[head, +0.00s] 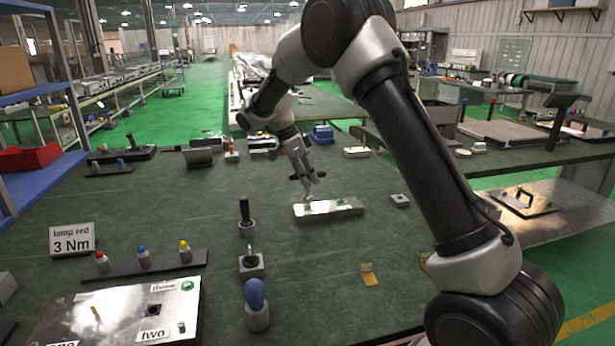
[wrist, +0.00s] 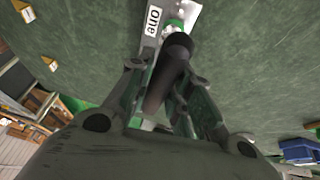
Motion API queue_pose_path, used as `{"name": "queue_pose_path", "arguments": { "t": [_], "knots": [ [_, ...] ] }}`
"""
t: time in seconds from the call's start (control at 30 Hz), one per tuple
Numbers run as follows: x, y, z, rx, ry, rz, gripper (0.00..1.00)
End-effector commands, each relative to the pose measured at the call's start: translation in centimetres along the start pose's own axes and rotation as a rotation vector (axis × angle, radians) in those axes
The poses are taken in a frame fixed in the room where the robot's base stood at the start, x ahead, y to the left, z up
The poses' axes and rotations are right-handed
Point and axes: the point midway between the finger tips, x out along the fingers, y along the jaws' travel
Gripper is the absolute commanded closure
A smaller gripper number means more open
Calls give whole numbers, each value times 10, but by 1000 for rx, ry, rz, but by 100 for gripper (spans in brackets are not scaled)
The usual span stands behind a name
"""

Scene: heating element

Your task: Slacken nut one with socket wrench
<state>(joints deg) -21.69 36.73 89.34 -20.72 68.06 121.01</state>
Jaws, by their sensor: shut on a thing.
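My gripper (head: 308,180) is shut on a dark, round-handled tool, taken to be the socket wrench (wrist: 160,88), which also shows in the wrist view between the fingers (wrist: 166,74). In the head view my gripper hangs just above the left part of a silver block (head: 345,206) on the green table. In the wrist view the wrench's thick dark end (wrist: 178,46) lies over the block beside a label reading "one" (wrist: 153,21). A green part (wrist: 173,23) shows beyond that end. Nut one cannot be made out clearly, and contact with it cannot be told.
A sign reading "lamp red 3 Nm" (head: 73,240) stands at left, near a bar with coloured knobs (head: 145,264). Black-handled (head: 245,212) and blue-handled (head: 256,296) tools stand in holders nearer. A small grey block (head: 400,200) sits right of the silver block. Bare table lies between.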

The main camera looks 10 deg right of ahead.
Motion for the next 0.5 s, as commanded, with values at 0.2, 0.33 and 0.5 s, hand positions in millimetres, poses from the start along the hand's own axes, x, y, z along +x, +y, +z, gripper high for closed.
{"name": "queue_pose_path", "arguments": {
  "t": [0.2,0.33,0.5],
  "knots": [
    [4,0,2,0,1,0,100],
    [7,-1,3,-1,1,1,100],
    [10,-1,4,-1,1,0,100]
  ]
}}
